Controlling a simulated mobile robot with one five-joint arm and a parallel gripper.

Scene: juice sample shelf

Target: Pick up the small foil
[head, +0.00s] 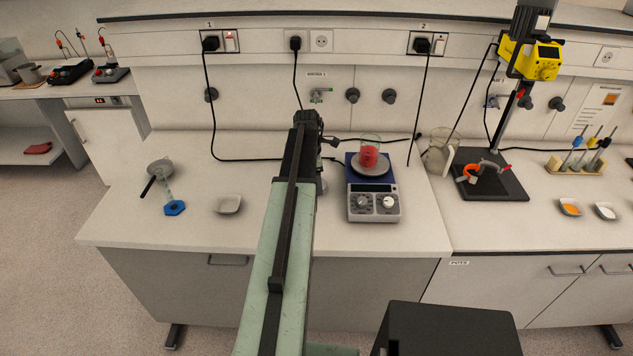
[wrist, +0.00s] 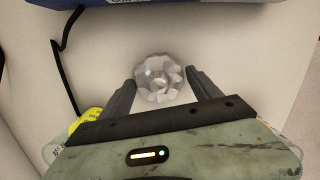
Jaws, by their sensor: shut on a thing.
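The small foil (wrist: 158,88) is a crumpled, faceted silvery piece in the wrist view. It sits between the two dark fingers of my gripper (wrist: 160,78), which is shut on it, with a finger at its left and right sides. Pale bench top shows around it; I cannot tell whether it touches the bench or is held just above.
The hotplate (head: 373,205) carries a beaker of red liquid (head: 370,158). A white dish (head: 228,204) and a cylinder with a blue base (head: 174,207) stand left of my arm. A black cable (wrist: 62,65) runs near my gripper. A stirrer stand (head: 490,182) is at right.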

